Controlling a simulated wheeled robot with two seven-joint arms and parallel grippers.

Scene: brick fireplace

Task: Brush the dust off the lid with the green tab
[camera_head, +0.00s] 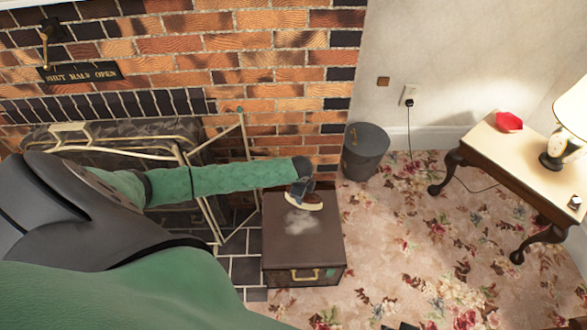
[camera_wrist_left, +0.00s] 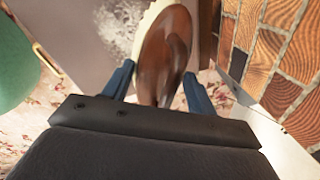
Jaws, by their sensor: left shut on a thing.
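A dark brown chest stands beside the hearth with its flat lid (camera_head: 315,240) closed. A pale grey patch of dust (camera_head: 297,222) lies on the lid near its middle left, and it also shows in the left wrist view (camera_wrist_left: 122,25). My left gripper (camera_head: 302,188) is over the back part of the lid, shut on a brush (camera_head: 308,203) with a brown back and pale bristles. In the left wrist view the brush (camera_wrist_left: 165,55) sits between the blue fingers, next to the dust. I cannot make out bristle contact or a green tab clearly. My right gripper is not in view.
A dark grey round bin (camera_head: 364,152) stands behind the chest to the right. A brass-framed fire screen (camera_head: 190,165) is to the left, against the brick wall (camera_head: 240,50). A side table (camera_head: 545,165) with a lamp stands right.

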